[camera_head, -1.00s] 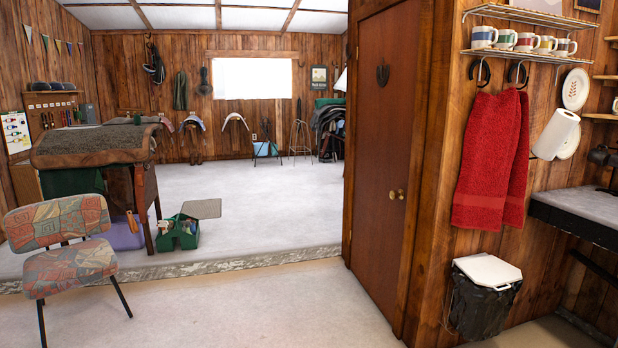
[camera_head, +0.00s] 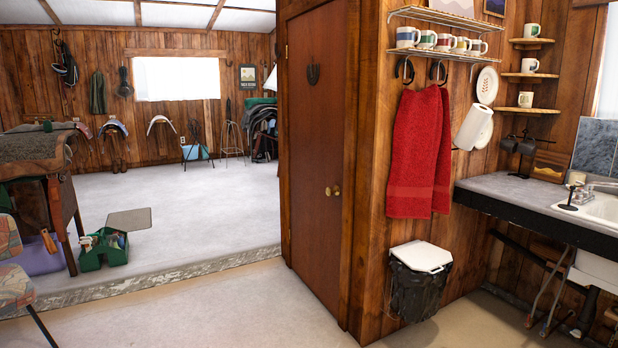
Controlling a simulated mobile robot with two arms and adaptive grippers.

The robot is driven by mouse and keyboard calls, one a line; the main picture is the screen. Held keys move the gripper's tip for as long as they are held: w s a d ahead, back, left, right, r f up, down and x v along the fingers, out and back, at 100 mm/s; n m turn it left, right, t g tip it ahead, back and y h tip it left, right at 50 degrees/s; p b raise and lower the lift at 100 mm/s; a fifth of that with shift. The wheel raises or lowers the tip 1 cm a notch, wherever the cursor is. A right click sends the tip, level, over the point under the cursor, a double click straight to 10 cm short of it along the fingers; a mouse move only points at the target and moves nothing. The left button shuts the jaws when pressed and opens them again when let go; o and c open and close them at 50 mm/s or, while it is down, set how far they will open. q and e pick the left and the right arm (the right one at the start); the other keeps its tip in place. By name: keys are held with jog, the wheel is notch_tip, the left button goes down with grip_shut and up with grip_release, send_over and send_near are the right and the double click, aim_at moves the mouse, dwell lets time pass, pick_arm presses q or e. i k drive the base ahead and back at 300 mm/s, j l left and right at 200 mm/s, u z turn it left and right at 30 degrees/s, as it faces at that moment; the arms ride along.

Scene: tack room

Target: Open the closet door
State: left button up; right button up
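The closet door (camera_head: 316,150) is a tall brown wooden door in a wood-plank frame, a little right of the middle of the head view. It looks shut. Its brass knob (camera_head: 333,191) sits on the right side of the door at about mid height. Neither of my grippers shows in the view.
A counter with a sink (camera_head: 540,200) is at right. A patterned chair (camera_head: 12,275) and green toolbox (camera_head: 104,247) are at left. A raised floor edge (camera_head: 150,284) runs left of the door. Carpet before the door is clear.

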aim_at(315, 57)
jog(key=i, duration=2.85)
jog(key=l+z, duration=0.05)
jog(key=l, duration=0.05)
